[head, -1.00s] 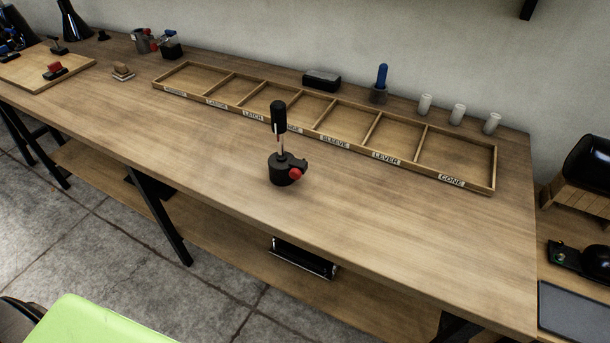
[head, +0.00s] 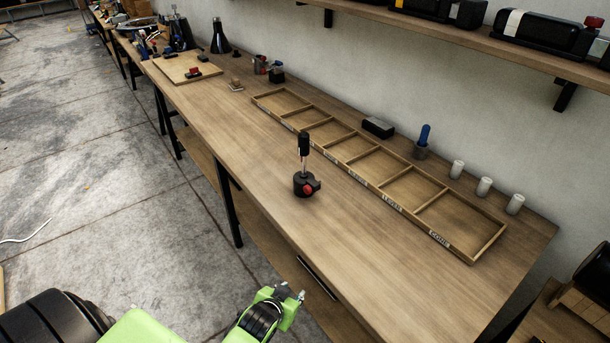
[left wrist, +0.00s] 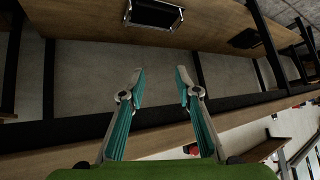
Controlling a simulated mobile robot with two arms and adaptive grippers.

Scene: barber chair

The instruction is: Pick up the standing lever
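The standing lever (head: 305,172) is upright on the wooden workbench, in front of the long divided tray. It has a black grip on top, a thin metal shaft and a round black base with a red knob. My left gripper (head: 290,291) is low in the head view, in front of the bench edge and apart from the lever. In the left wrist view its two teal-lined fingers (left wrist: 159,82) are spread open with nothing between them. The lever does not show in the left wrist view. My right gripper is not in view.
The labelled wooden tray (head: 467,258) runs along the bench behind the lever, its compartments empty. White cylinders (head: 485,187), a blue-handled item in a cup (head: 423,140) and a black block (head: 378,127) stand behind it. The bench around the lever is clear.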

